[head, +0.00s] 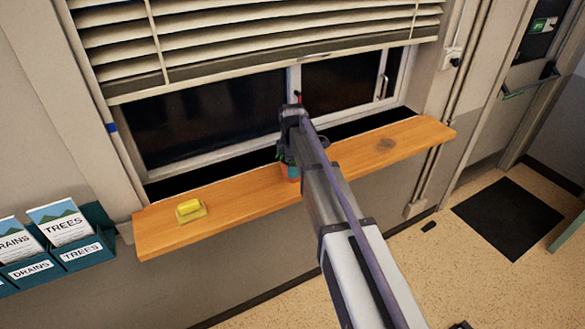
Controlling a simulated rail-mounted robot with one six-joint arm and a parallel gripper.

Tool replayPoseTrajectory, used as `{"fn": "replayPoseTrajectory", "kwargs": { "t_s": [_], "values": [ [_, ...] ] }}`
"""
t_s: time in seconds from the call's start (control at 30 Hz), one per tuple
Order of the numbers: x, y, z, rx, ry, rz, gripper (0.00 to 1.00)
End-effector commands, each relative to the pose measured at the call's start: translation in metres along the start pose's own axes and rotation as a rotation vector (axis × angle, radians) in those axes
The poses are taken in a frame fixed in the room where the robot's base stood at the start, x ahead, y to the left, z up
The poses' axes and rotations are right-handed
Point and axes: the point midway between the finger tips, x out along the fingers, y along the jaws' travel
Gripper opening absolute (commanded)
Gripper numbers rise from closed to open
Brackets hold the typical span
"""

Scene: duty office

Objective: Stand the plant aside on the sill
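The wooden sill (240,192) runs below the window, across the middle of the head view. Near its middle stands what looks like the plant, mostly hidden behind my arm. A bit of green leaf (279,155) and a small part of an orange and teal pot (293,173) show. My gripper (287,154) is at the plant, seen from behind and above. Its fingers are hidden by my wrist, so I cannot tell whether they touch or hold the pot.
The lowered blind (260,40) hangs above the window. Leaflet holders (80,250) are at the left.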

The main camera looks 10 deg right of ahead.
Motion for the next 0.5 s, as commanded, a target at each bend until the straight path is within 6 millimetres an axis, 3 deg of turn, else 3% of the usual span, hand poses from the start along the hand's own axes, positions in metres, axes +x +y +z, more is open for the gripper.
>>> {"fn": "replayPoseTrajectory", "kwargs": {
  "t_s": [0.2,0.23,0.37,0.5],
  "values": [
    [0.0042,0.0000,0.0000,0.000,0.000,0.000,0.38],
    [0.0026,0.0000,0.0000,0.000,0.000,0.000,0.86],
    [0.0022,0.0000,0.0000,0.000,0.000,0.000,0.98],
    [0.0022,0.0000,0.0000,0.000,0.000,0.000,1.00]
  ]
}}
